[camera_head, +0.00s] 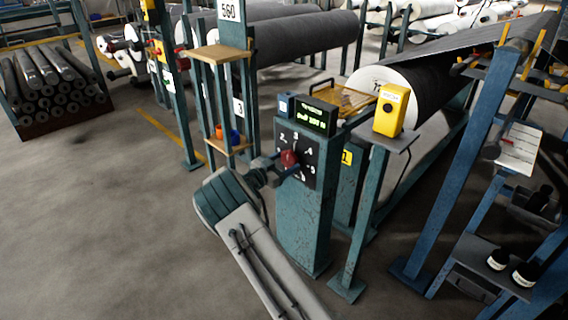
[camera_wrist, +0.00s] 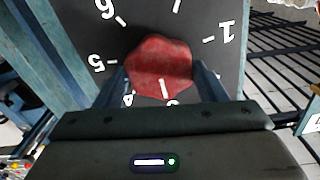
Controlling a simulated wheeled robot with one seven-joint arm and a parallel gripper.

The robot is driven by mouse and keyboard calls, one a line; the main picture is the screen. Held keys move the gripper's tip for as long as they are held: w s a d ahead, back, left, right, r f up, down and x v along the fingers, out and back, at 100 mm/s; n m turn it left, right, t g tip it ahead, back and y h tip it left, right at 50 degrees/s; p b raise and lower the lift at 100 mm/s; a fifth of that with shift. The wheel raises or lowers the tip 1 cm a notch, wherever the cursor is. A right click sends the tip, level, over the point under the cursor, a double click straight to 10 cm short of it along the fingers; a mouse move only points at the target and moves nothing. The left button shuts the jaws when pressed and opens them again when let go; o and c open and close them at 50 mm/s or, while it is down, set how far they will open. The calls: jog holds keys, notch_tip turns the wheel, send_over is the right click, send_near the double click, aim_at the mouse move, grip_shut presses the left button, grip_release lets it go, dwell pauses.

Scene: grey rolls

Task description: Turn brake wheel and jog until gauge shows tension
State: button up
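A red knob, the brake wheel (camera_head: 289,158), sits on a black numbered dial panel (camera_head: 306,170) on the front of a teal post. A yellow box (camera_head: 391,109) stands on a small stand to the right.
A large grey roll (camera_head: 420,95) lies behind the post, its sheet running up to the right. A blue frame (camera_head: 455,155) stands on the right with black jars (camera_head: 525,274). A teal post with wooden shelves (camera_head: 218,54) stands behind left.

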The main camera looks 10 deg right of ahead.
jog(key=shift+m+b, duration=0.3)
jog(key=m+b, duration=0.2)
jog(key=m, duration=0.1)
jog(key=shift+f+b, duration=0.2)
jog(key=shift+b, duration=0.15)
jog(key=shift+r+m+b, duration=0.1)
jog(key=shift+m+b, duration=1.65)
jog(key=shift+m, duration=0.85)
jog(key=shift+s, duration=0.1)
jog(key=o, duration=1)
jog(key=shift+a+r, duration=0.1)
jog(key=p+v, duration=0.3)
jog(key=v, duration=1)
jog(key=shift+s+a, duration=0.25)
